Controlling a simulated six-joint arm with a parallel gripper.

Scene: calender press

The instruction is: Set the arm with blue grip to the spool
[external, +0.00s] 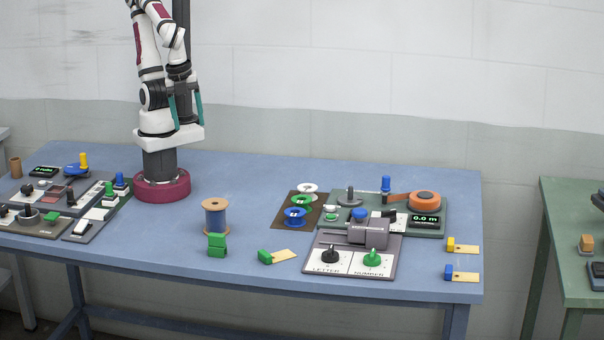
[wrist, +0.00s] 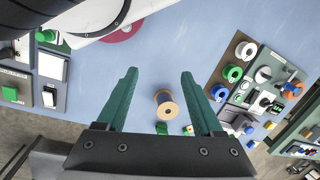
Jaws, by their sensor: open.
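An upright blue grip (external: 385,184) stands at the back of a grey-green machine (external: 438,229) on the right of the table. A brown-orange bar runs from near its foot to an orange round part (external: 425,200). A grey spindle (external: 349,196) stands on the same machine's left. A wooden-ended spool wound with blue (external: 215,216) stands upright at mid-table; it also shows between my fingers in the wrist view (wrist: 168,107). My gripper (external: 188,124) is open and empty, high near my base, far from the blue grip. In the wrist view, grip details are too small to tell.
White, green and blue reels (external: 296,217) lie on a brown mat left of the machine. A grey press with a letter and number panel (external: 347,262) stands in front. Green blocks (external: 217,245) and tags lie nearby. Control panels (external: 88,219) fill the left. Mid-table is mostly clear.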

